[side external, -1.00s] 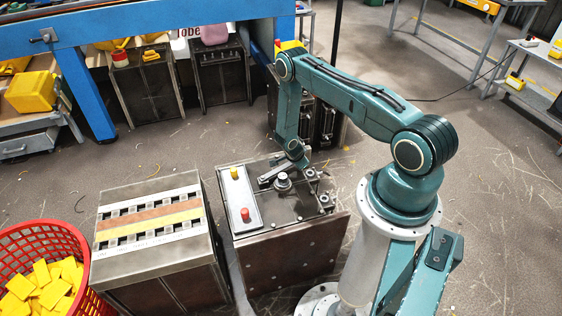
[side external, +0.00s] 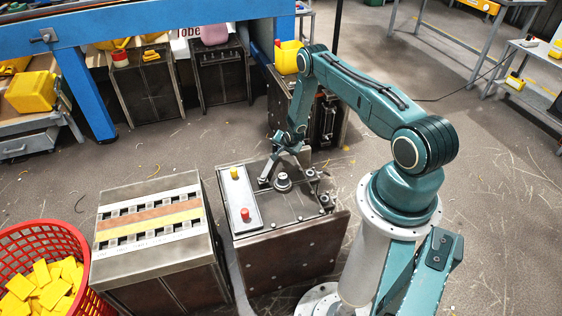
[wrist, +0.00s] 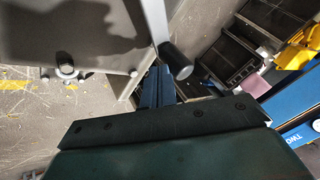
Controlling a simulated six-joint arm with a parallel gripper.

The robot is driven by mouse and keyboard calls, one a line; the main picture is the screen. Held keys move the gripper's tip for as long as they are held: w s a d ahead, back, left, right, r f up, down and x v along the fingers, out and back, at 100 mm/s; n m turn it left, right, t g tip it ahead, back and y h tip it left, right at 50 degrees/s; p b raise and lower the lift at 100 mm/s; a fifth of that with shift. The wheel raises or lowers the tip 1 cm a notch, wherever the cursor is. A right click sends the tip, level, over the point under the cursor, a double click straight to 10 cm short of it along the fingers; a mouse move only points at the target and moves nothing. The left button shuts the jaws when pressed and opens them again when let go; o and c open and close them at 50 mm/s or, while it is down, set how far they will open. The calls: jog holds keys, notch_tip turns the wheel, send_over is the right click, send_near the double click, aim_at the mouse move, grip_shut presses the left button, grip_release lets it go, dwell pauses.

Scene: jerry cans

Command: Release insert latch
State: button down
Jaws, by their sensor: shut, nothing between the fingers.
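The insert latch looks like a grey bar (side external: 267,172) on top of a dark steel mould box (side external: 290,250), beside a round knob (side external: 283,181). In the wrist view the grey bar (wrist: 157,22) ends in a black cylindrical grip (wrist: 177,60). My gripper (side external: 290,152) is low over the far edge of the box top. In the wrist view its blue fingers (wrist: 160,78) are shut with nothing between them, right beside the black grip. I cannot tell whether they touch it. My wrist body hides the lower part of that view.
A panel with a yellow button (side external: 234,173) and a red button (side external: 245,214) lies left of the latch. A second steel box (side external: 155,270) and a red basket (side external: 85,245) stand further left. A yellow jerry can (side external: 288,57) stands behind my arm.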

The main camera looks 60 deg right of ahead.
jog(key=shift+w, duration=0.55)
jog(key=shift+s, duration=0.6)
jog(key=s, duration=0.3)
jog(key=shift+s+d, duration=0.1)
jog(key=v, duration=1)
jog(key=shift+s+d, duration=0.2)
jog(key=shift+s, duration=0.05)
